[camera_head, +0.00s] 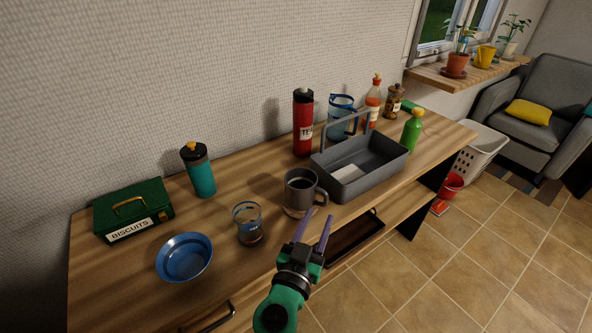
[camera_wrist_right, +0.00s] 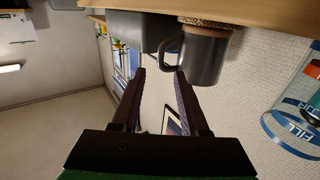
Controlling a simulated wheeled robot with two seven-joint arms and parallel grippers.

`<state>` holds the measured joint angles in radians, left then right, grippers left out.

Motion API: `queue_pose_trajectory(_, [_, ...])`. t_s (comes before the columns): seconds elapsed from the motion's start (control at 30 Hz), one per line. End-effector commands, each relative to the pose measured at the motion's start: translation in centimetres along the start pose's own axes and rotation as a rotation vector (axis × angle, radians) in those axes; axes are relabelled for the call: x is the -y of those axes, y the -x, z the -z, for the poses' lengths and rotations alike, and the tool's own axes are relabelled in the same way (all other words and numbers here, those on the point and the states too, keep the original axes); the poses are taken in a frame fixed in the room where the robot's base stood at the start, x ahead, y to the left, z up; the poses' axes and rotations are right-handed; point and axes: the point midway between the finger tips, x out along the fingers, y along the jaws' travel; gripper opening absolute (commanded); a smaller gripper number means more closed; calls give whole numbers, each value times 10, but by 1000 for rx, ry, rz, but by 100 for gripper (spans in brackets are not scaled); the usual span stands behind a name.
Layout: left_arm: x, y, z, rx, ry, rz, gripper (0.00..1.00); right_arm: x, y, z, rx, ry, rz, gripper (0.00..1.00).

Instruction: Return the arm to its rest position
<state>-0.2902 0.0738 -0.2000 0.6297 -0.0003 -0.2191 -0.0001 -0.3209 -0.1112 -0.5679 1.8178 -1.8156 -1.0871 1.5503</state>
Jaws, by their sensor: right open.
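My right gripper (camera_head: 313,232) is open and empty, in front of the wooden counter's front edge and just short of a dark grey mug (camera_head: 300,190). In the right wrist view its two fingers (camera_wrist_right: 160,82) are spread apart with nothing between them. The mug (camera_wrist_right: 205,55) shows just beyond the fingertips there, its handle toward them. I cannot tell whether a fingertip touches it. My left gripper is not in view.
The counter (camera_head: 120,275) holds a glass (camera_head: 248,225), a blue bowl (camera_head: 184,258), a green biscuit tin (camera_head: 133,208), a teal bottle (camera_head: 199,172), a red flask (camera_head: 303,125) and a grey caddy (camera_head: 365,180). An open drawer (camera_head: 350,240) lies below the counter edge.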

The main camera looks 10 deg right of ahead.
Motion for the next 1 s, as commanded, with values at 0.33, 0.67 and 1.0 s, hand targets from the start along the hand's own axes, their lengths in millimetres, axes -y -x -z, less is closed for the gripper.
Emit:
queue_pose_trajectory(0.33, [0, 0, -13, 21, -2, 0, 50, -104, -29, -68, 417, 160, -165, 44])
queue_pose_trajectory(0.67, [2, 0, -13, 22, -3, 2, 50, -172, 6, -146, 1029, 377, 134, 44])
queue_pose_trajectory(1.0, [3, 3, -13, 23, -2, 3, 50, -160, 52, -157, 1198, 509, 619, 44])
